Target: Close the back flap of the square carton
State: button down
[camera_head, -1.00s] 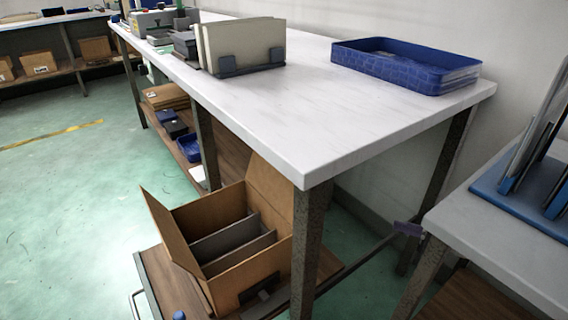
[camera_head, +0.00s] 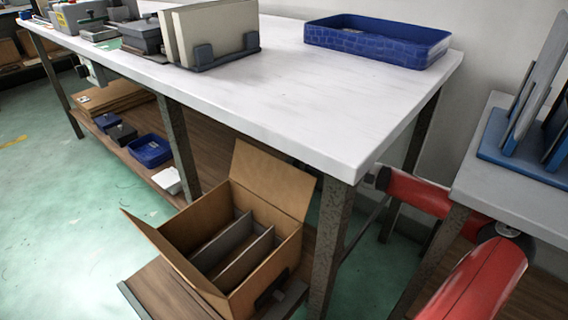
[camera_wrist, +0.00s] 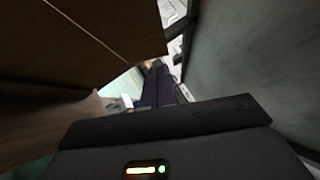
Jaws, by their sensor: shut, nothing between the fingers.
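The open carton (camera_head: 286,256) sits low beside the near table leg in the head view, with grey dividers (camera_head: 248,255) inside. Its back flap (camera_head: 268,180) stands up and leans outward. Another flap (camera_head: 165,250) slants up and out on the left side. In the wrist view my gripper (camera_wrist: 157,82) shows as dark fingers beyond its dark housing, shut and empty. In the head view it is hidden; only red links of my arm show at the right. I cannot tell how far it is from the flap.
The white table (camera_head: 290,100) overhangs near the carton, and its leg (camera_head: 332,240) stands right of it. A blue tray (camera_head: 378,42) lies on top. A second table (camera_head: 500,215) is at the right. A dark brown surface (camera_wrist: 80,45) and a grey surface (camera_wrist: 245,60) flank the wrist view.

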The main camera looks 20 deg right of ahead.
aim_at(272, 160)
jog(key=a+r, duration=0.1)
jog(key=a, duration=0.1)
jog(key=a+r, duration=0.1)
jog(key=a, duration=0.4)
jog(key=shift+s+a+r, duration=0.55)
jog(key=shift+s+a, duration=0.05)
jog(key=shift+a, duration=0.05)
jog(key=shift+a, duration=0.1)
